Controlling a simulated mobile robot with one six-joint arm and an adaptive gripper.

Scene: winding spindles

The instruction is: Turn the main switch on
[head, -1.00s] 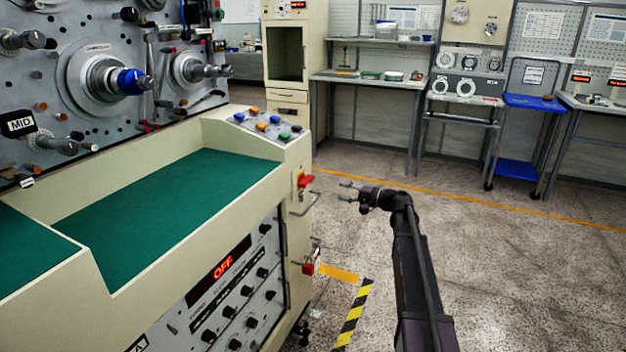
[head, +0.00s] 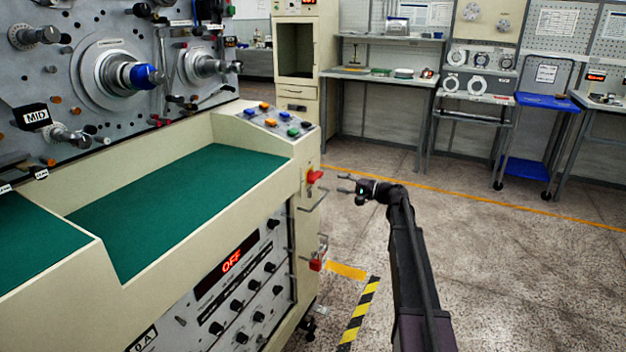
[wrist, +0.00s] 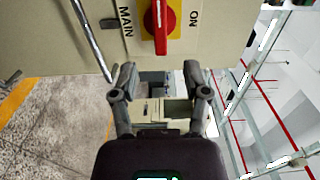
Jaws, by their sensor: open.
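The main switch is a red rotary handle (head: 314,177) on the right end face of the cream winding machine (head: 250,120). In the wrist view the red handle (wrist: 160,22) sits on a yellow plate, with "MAIN" and "ON" lettered beside it in a sideways picture. The front display (head: 231,261) reads "OFF" in red. My gripper (head: 343,184) is open and empty, just right of the handle in the head view. In the wrist view its two fingers (wrist: 157,80) are spread apart, below the handle and not visibly touching it.
A metal bar handle (wrist: 92,38) stands out from the end face near the switch. A second red handle (head: 316,265) sits lower on that face. Striped floor tape (head: 358,318) lies beside the machine. Open floor (head: 500,270) extends to the right.

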